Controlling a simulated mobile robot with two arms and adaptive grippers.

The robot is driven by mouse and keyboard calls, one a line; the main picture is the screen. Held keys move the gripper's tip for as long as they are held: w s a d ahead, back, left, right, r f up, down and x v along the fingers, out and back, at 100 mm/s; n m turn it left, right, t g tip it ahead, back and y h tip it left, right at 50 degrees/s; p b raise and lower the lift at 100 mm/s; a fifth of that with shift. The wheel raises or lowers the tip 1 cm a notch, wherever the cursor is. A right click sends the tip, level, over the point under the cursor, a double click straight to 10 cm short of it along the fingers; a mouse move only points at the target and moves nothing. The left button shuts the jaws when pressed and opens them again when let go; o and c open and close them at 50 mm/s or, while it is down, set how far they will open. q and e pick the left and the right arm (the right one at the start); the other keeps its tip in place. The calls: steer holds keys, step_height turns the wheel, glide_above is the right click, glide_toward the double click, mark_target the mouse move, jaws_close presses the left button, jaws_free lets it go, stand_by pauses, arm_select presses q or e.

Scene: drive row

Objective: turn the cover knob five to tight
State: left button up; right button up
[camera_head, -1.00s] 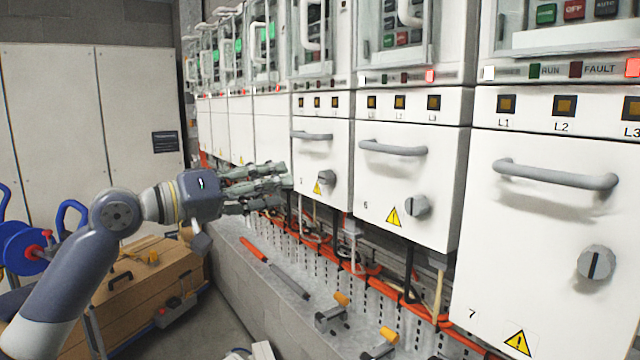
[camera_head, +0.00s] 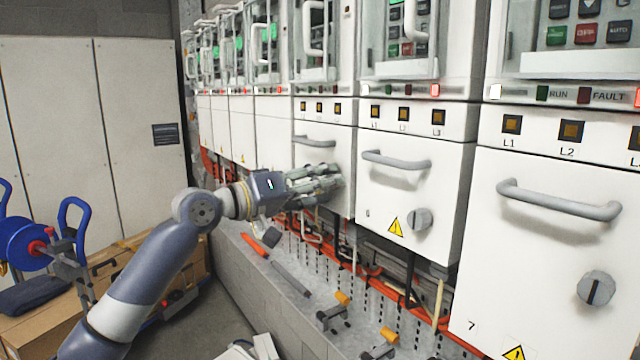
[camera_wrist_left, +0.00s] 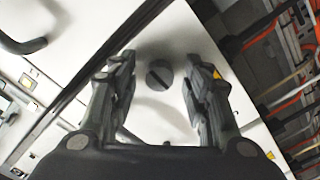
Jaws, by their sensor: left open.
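The cover knob five is a round dark grey knob with a slot; in the left wrist view the knob (camera_wrist_left: 159,74) sits on a white cover, between my open fingers. The white cover five (camera_head: 343,150) is left of cover 6 in the head view. My left gripper (camera_head: 334,182) is in front of this cover's lower part and hides the knob there. In the left wrist view the fingers of my left gripper (camera_wrist_left: 160,62) stand apart on either side of the knob; I see a gap on both sides. My right gripper is not in view.
Cover 6 has its own knob (camera_head: 419,219) and handle (camera_head: 396,160); cover 7's knob (camera_head: 596,288) is further right. Orange cables (camera_head: 372,272) run below the covers. A ledge (camera_head: 240,270) holds a red-handled tool (camera_head: 262,243). A blue reel (camera_head: 25,241) stands at left.

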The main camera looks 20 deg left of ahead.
arm_select(q)
jaws_close()
steer(key=shift+r+m+b, duration=0.1)
steer(key=shift+m+b, duration=1.2)
steer(key=shift+m, duration=7.3)
